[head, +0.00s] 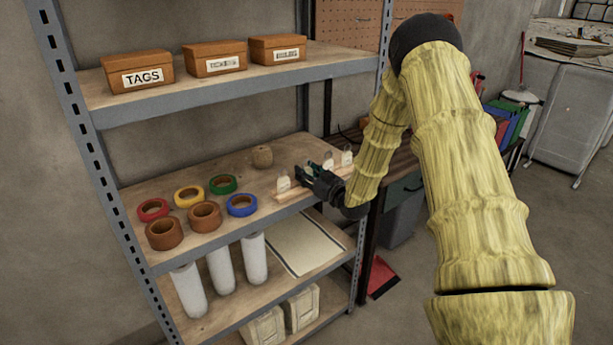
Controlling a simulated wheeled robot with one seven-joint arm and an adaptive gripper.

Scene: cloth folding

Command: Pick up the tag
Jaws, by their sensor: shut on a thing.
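Several small pale tags stand in a row on a wooden strip (290,196) at the right end of the middle shelf. One tag (283,183) is at the left of my gripper, and two others (335,158) (347,156) show behind and to its right. My dark gripper (311,171) is at the row, between these tags, with its fingers pointing left. It is shut on a tag, which the fingers mostly hide. I cannot tell whether that tag is lifted off the strip.
A box marked TAGS (138,71) and two other boxes stand on the upper shelf (200,90), above my gripper. A grey upright (362,215) is close by.

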